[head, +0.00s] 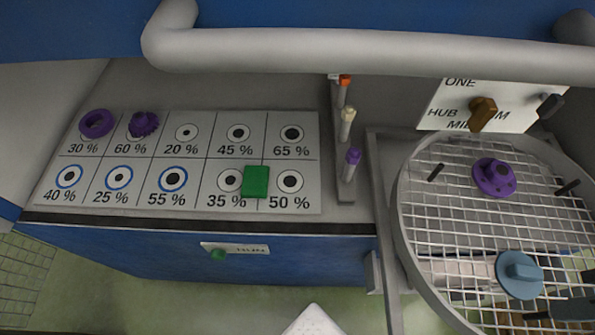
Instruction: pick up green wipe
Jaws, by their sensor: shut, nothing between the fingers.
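The green wipe (256,181) is a small green rectangle. It lies on the white chart board (150,200), in the front row between the 35 % and 50 % cells, and partly overlaps both. Its whole top face shows and nothing covers it. My gripper is not recognisable in the head view.
Purple pieces (96,124) sit on the 30 % and 60 % cells. Upright pegs with orange, cream and purple (353,156) tops stand right of the board. A grey pipe (350,48) crosses above. A mesh turntable (440,230) at right holds purple and blue-grey (519,275) pieces.

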